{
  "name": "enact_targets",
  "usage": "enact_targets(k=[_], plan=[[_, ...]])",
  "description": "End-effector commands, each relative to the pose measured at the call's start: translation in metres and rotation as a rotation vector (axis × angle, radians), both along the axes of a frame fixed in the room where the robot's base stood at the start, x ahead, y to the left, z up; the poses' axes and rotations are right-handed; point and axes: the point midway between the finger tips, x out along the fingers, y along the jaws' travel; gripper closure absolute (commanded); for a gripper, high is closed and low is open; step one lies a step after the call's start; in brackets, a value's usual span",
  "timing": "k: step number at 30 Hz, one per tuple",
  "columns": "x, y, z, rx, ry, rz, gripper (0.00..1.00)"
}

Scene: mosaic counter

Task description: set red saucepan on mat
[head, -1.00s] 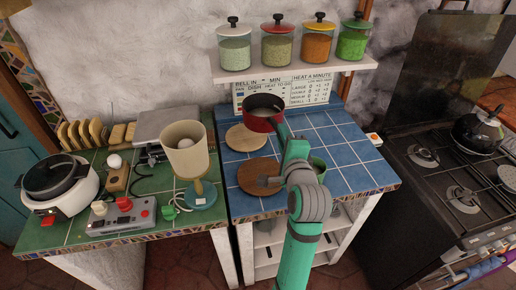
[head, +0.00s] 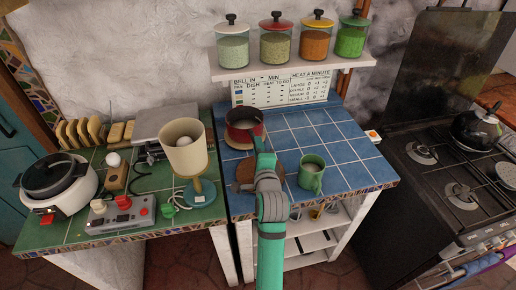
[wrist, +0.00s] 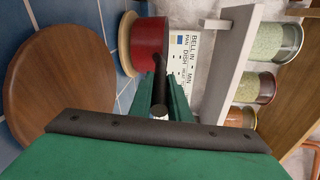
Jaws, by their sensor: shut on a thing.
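The red saucepan (head: 244,133) is upright at the back left of the blue tiled counter. It also shows in the wrist view (wrist: 151,43). My gripper (head: 261,144) is shut on its dark handle (wrist: 159,88). The pale round wooden mat (wrist: 127,43) is directly under the pan; in the head view the pan hides most of it. The pan's base is at or very close to the mat, and I cannot tell for certain whether they touch. A darker brown round board (wrist: 50,90) lies nearer the front, partly behind my arm in the head view.
A green mug (head: 311,174) stands right of my arm. A shelf (head: 295,70) with several jars hangs above the back. The green counter at left holds a lamp-like cream cup (head: 184,146). The blue counter's right side (head: 345,145) is clear.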

Motion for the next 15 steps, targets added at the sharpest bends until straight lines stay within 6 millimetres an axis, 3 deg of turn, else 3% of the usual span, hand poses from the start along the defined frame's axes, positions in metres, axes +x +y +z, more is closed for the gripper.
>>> enact_targets(k=[14, 15], plan=[[-0.0001, 0.0008, -0.0041, 0.002, -0.009, 0.002, 1.0], [-0.0002, 0.0008, -0.0082, 0.002, -0.001, 0.002, 0.81]])
